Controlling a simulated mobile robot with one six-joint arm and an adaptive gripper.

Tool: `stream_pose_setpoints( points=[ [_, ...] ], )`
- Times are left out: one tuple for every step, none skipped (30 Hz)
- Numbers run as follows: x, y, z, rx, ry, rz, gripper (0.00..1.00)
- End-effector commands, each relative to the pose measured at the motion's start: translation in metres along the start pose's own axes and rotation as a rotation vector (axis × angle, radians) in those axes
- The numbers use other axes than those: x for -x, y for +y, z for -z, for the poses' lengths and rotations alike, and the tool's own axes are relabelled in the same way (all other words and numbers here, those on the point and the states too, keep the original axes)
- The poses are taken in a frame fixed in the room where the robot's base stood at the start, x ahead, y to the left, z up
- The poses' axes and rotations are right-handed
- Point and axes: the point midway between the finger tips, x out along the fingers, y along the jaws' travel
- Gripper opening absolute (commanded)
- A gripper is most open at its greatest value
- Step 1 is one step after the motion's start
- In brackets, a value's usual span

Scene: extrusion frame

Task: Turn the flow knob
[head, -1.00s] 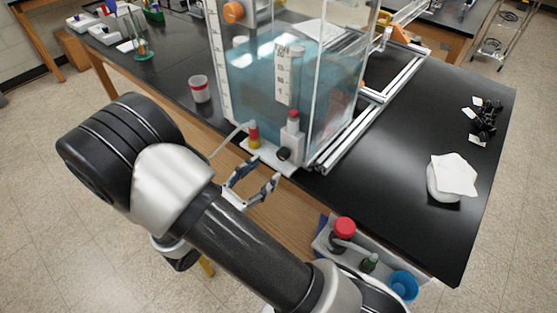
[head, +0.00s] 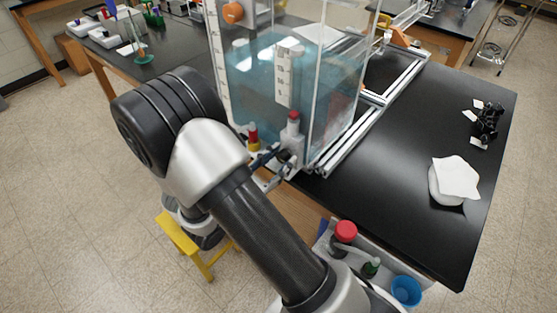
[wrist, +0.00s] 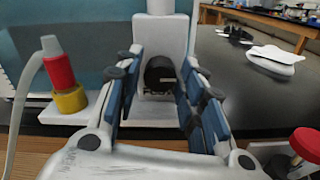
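The flow knob is a black round knob (wrist: 160,76) on the front of a white upright block (wrist: 160,36). The block, with a red top, shows in the head view (head: 292,138) at the front of the clear water tank (head: 290,80). My gripper (wrist: 160,68) is open, its blue-padded fingers on either side of the knob, with narrow gaps seeming to remain. In the head view my gripper (head: 271,167) is right at the block and largely covers the knob. Whether the fingertips touch the block cannot be told.
A red and yellow fitting (wrist: 64,80) with a pale hose stands just left of my fingers. A grey tray (head: 335,245) with a red-capped bottle (head: 346,232) and a blue cup (head: 405,288) sits at the front right. The black bench top (head: 400,150) is mostly clear on the right.

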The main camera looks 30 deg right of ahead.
Motion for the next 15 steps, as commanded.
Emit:
stream_pose_setpoints(
  points=[
    [0.0001,0.0,0.0001,0.0,0.0,0.0,0.3],
    [0.0001,0.0,0.0001,0.0,0.0,0.0,0.28],
    [0.0001,0.0,0.0001,0.0,0.0,0.0,0.26],
    [0.0001,0.0,0.0001,0.0,0.0,0.0,0.24],
    [0.0001,-0.0001,0.0001,0.0,0.0,0.0,0.22],
    [0.0001,-0.0001,0.0001,0.0,0.0,0.0,0.19],
    [0.0001,-0.0001,0.0001,0.0,0.0,0.0,0.17],
    [0.0001,-0.0001,0.0001,0.0,0.0,0.0,0.15],
    [0.0001,-0.0001,0.0001,0.0,0.0,0.0,0.12],
    [0.0001,-0.0001,0.0001,0.0,0.0,0.0,0.1],
    [0.0001,-0.0001,0.0001,0.0,0.0,0.0,0.08],
    [0.0001,-0.0001,0.0001,0.0,0.0,0.0,0.06],
    [0.0001,-0.0001,0.0001,0.0,0.0,0.0,0.04],
    [0.0001,-0.0001,0.0002,0.0,0.0,0.0,0.04],
    [0.0001,-0.0001,0.0001,0.001,0.0,0.0,0.04]
  ],
)
